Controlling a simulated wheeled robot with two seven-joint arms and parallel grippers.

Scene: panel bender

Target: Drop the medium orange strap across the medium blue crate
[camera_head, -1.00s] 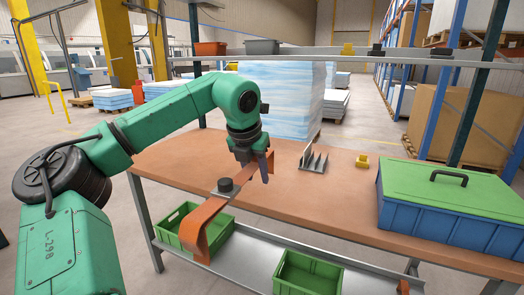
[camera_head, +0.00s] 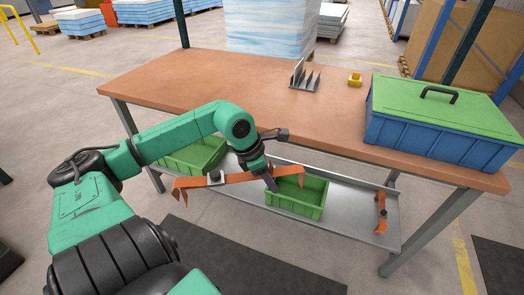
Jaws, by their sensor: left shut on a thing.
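The orange strap (camera_head: 240,178) is a long band with bent-down ends and a dark buckle-like block (camera_head: 215,178) on it. My left gripper (camera_head: 271,183) is shut on the strap towards its right end and holds it about level, in front of the table's front edge and over the lower shelf. The blue crate (camera_head: 420,140) stands on the table at the right. A green lid (camera_head: 440,104) with a black handle covers it, and no strap lies across it. The gripper and strap are well left of the crate. My right gripper is not in view.
The brown table (camera_head: 230,92) is mostly clear in its middle. A grey finned bracket (camera_head: 305,78) and a small yellow piece (camera_head: 355,79) stand at its back. Green bins (camera_head: 297,197) (camera_head: 195,158) and a smaller orange strap (camera_head: 381,213) are on the lower shelf.

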